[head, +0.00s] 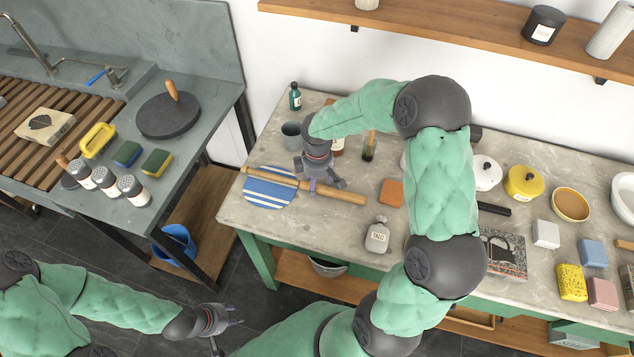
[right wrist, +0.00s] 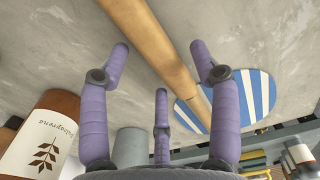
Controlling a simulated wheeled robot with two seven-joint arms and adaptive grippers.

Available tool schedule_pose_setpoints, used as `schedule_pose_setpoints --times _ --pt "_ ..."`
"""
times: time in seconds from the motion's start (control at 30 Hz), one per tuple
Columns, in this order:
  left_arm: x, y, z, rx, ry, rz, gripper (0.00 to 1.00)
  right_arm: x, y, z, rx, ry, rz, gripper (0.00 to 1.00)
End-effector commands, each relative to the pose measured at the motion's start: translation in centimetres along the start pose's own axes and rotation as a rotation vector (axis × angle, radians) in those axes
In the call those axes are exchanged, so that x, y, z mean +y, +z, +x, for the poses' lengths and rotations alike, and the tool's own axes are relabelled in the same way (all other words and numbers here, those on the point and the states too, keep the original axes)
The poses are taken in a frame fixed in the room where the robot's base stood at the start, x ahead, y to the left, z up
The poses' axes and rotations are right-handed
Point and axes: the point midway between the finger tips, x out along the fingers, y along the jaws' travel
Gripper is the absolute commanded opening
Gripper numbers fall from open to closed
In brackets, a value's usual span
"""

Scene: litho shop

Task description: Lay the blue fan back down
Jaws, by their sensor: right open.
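The blue fan (head: 268,196), a round blue-and-white striped disc, lies at the left end of the stone-topped table, seemingly flat. It also shows in the right wrist view (right wrist: 262,92), partly covered by a wooden rolling pin (head: 345,196) crossing it. I cannot make out a handle. My right gripper (head: 322,186) hangs over the rolling pin, just right of the fan. In the right wrist view its fingers (right wrist: 158,62) are spread and empty, with the rolling pin (right wrist: 160,55) beyond them. My left gripper (head: 220,328) is low over the floor, away from the table; its finger opening is unclear.
A grey cup (head: 292,134), a green bottle (head: 295,97) and brown bottles stand behind my right gripper. The table's front left corner is clear. A sink counter (head: 205,130) stands left.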

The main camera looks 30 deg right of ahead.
Motion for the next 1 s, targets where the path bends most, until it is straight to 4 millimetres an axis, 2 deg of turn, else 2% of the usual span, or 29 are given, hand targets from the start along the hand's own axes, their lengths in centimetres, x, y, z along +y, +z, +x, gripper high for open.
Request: schedule_pose_setpoints --times 0.5,0.7,1.0 --pt "0.0 0.0 0.0 0.0 0.0 0.0 0.4 0.1 -0.1 -9.3 0.004 0.004 0.0 0.63" --pt "0.0 0.0 0.0 0.0 0.0 0.0 0.4 0.0 0.0 -11.0 0.002 0.0 0.001 0.63" --pt "0.0 0.0 0.0 0.0 0.0 0.0 0.4 0.0 0.0 -11.3 0.001 0.0 0.001 0.63"
